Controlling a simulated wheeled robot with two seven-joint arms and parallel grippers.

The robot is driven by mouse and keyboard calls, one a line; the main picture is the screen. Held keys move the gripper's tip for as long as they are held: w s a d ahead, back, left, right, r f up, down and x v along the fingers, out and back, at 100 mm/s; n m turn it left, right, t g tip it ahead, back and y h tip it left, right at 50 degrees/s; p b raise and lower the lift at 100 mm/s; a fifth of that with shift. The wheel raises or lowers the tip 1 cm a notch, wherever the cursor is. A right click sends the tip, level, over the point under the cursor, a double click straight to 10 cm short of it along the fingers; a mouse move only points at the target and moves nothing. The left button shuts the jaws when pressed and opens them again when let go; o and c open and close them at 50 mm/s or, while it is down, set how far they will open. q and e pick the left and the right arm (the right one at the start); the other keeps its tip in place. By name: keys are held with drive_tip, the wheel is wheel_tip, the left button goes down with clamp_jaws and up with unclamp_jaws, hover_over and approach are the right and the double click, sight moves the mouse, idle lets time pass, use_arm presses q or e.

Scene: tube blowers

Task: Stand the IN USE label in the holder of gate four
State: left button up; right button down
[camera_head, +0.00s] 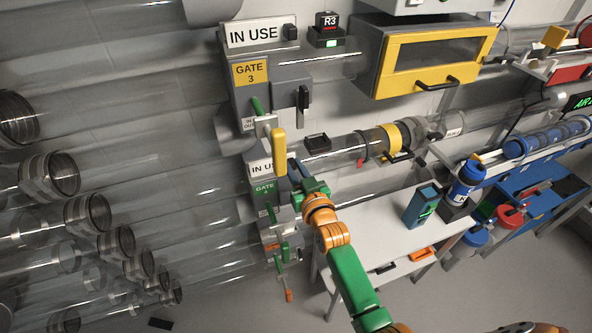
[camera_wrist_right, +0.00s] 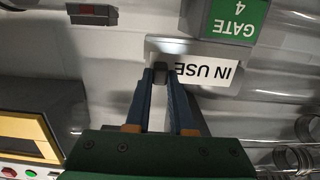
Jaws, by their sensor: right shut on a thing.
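My right gripper (camera_head: 296,172) is shut on the dark grip block at the right end of a white IN USE label (camera_head: 259,168). In the right wrist view the fingertips (camera_wrist_right: 161,72) pinch this block, and the label (camera_wrist_right: 215,73) shows upside down. The label is at the green GATE 4 plate (camera_head: 264,188), just above it in the head view. The plate also shows in the wrist view (camera_wrist_right: 238,18). A pale ledge lies along the label there; whether the label is seated in the holder or only close to it, I cannot tell. My left gripper is not in view.
Gate three (camera_head: 250,72) above carries another IN USE label (camera_head: 254,32). A yellow handle (camera_head: 279,145) sticks out close above my right gripper. Clear tubes run left and right. A yellow-framed box (camera_head: 430,60) and a white table (camera_head: 385,225) are at the right.

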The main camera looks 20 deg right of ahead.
drive_tip(key=shift+f, duration=0.45)
idle(0.6)
drive_tip(key=c, duration=0.7)
unclamp_jaws()
drive_tip(key=s, duration=0.7)
drive_tip(key=shift+d+r+b, duration=0.15)
drive_tip(key=shift+r+b, duration=0.1)
drive_tip(key=shift+b, duration=0.1)
